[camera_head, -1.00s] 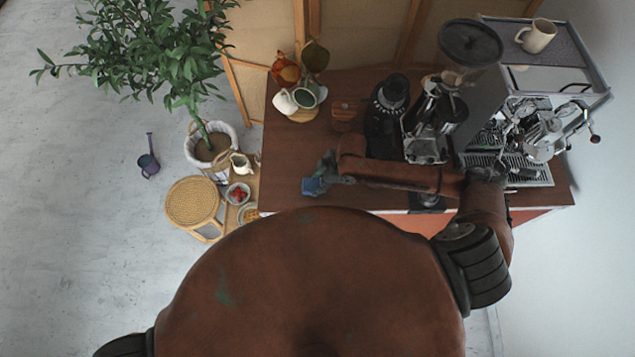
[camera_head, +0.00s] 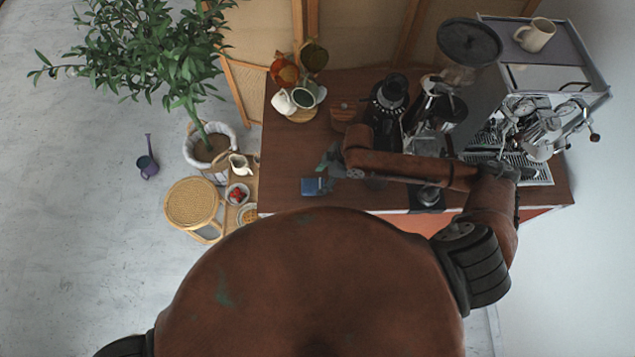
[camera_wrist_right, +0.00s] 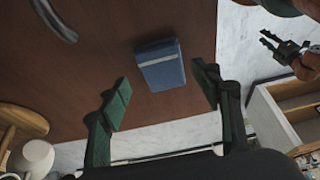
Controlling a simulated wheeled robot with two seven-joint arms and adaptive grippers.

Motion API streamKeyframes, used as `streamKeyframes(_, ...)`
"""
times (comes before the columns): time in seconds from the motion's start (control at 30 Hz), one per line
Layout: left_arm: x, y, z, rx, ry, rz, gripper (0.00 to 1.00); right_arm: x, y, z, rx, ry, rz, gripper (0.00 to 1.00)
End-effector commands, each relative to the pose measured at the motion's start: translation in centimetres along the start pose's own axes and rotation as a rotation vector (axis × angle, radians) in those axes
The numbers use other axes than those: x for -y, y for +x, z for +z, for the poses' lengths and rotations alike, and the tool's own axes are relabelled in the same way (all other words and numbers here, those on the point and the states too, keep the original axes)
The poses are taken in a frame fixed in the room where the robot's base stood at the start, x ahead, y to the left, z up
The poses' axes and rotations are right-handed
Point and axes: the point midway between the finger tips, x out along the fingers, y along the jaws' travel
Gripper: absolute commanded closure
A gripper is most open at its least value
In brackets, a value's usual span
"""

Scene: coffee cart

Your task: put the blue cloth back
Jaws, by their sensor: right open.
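The folded blue cloth (camera_head: 313,187) lies flat on the brown counter, near its front edge and left of my right arm. It also shows in the right wrist view (camera_wrist_right: 161,64), with a pale stripe across it. My right gripper (camera_head: 328,166) is just behind the cloth in the head view. In the right wrist view its two green fingers (camera_wrist_right: 162,95) are wide apart and empty, with the cloth beyond and between them, not touching.
The grinder (camera_head: 440,110) and espresso machine (camera_head: 530,130) fill the right. The counter (camera_head: 283,160) left of the cloth is clear.

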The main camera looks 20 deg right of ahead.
Motion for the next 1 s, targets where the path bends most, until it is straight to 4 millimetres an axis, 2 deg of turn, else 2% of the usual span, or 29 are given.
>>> streamKeyframes(0.03,0.0,0.2,0.0,0.000,0.000,0.000,0.72,-0.1,-1.2,0.1,0.001,-0.002,0.004,0.42)
streamKeyframes(0.2,0.0,0.4,0.1,0.001,0.000,0.000,0.72,-0.1,-4.6,0.0,0.001,-0.002,0.003,0.42)
streamKeyframes(0.4,0.0,0.5,0.1,0.001,0.000,0.000,0.72,0.0,-7.1,0.0,0.001,0.000,0.001,0.42)
streamKeyframes(0.53,0.0,0.5,0.1,0.002,0.000,0.000,0.72,0.0,-7.7,0.0,0.001,0.000,0.001,0.42)
streamKeyframes(0.83,0.0,0.5,0.2,0.002,-0.001,0.000,0.72,0.0,-7.7,-0.1,-0.001,0.001,0.000,0.42)
streamKeyframes(1.0,0.0,0.7,-0.1,-0.001,0.000,0.000,0.72,0.7,-6.2,-1.1,-0.042,0.024,0.017,0.42)
